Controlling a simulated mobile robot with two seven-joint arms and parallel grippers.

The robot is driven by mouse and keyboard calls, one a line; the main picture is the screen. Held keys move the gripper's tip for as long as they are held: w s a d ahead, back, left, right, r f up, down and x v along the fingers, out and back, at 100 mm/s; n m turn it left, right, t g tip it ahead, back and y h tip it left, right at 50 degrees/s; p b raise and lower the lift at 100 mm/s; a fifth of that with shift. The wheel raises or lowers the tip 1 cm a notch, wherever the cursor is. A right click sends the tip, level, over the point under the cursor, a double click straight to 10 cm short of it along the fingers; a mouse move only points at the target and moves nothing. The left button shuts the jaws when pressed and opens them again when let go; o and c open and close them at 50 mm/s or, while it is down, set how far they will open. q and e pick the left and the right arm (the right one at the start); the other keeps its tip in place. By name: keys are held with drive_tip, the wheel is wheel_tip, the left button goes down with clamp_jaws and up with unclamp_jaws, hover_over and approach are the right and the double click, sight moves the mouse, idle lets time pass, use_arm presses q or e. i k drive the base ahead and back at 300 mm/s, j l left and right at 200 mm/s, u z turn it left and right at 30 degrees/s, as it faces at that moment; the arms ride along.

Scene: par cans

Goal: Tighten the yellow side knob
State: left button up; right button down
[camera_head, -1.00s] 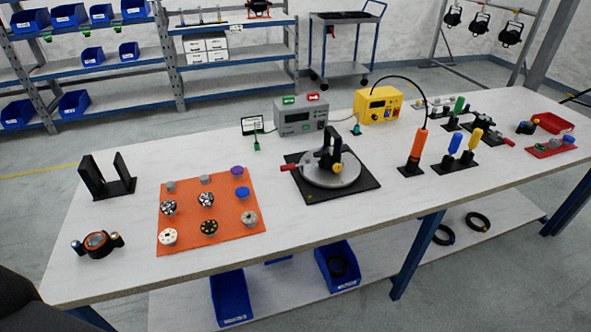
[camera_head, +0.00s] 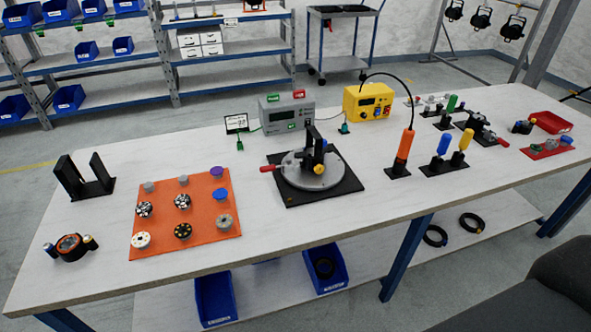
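The yellow side knob (camera_head: 319,170) sits low on the side of a black upright bracket (camera_head: 309,146). The bracket stands on a round grey turntable (camera_head: 300,181), which rests on a black square base (camera_head: 345,187) in the middle of the table. A red handle (camera_head: 268,168) sticks out from the turntable's left side. I cannot tell how tight the knob is. Neither of my grippers shows in the head view, and nothing is touching the knob.
The white table (camera_head: 110,220) carries an orange mat (camera_head: 200,240) with several round parts, a black U-shaped holder (camera_head: 84,190), a grey meter box (camera_head: 290,116), a yellow supply box (camera_head: 368,102) and an orange-handled driver (camera_head: 404,146). Bare tabletop lies in front of the base.

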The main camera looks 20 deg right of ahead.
sight(319, 169)
drive_tip(key=l+u, duration=0.35)
drive_tip(key=k+l+u, duration=0.1)
drive_tip(key=l+u, duration=0.2)
drive_tip(key=l, duration=0.15)
drive_tip(key=k+l+u, duration=0.15)
drive_tip(key=l, duration=0.3)
drive_tip(key=k+l+u, duration=0.2)
drive_tip(key=l, duration=0.25)
drive_tip(key=k+l, duration=0.1)
drive_tip(key=l, duration=0.3)
drive_tip(key=k+l, duration=0.1)
drive_tip(key=l, duration=0.3)
drive_tip(key=k+l, duration=0.1)
drive_tip(key=l, duration=0.3)
drive_tip(key=k+l, duration=0.1)
drive_tip(key=l, duration=0.3)
drive_tip(key=u, duration=0.05)
